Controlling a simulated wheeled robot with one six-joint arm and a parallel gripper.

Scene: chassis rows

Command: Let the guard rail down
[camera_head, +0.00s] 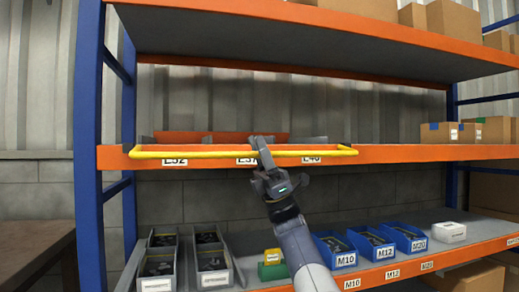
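The yellow guard rail (205,155) is a long thin bar along the front edge of the middle orange shelf (400,153). Its ends bend back toward the shelf at the left and right. My gripper (262,149) reaches up from below and its fingers overlap the rail near the middle of the bar, by the centre label.
Behind the rail are low grey and orange bin walls (225,138). Below, the lower shelf holds grey bins (212,262), blue bins (371,243), and a green and yellow item (272,264). A blue upright (88,150) stands left. Cardboard boxes (440,132) sit right.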

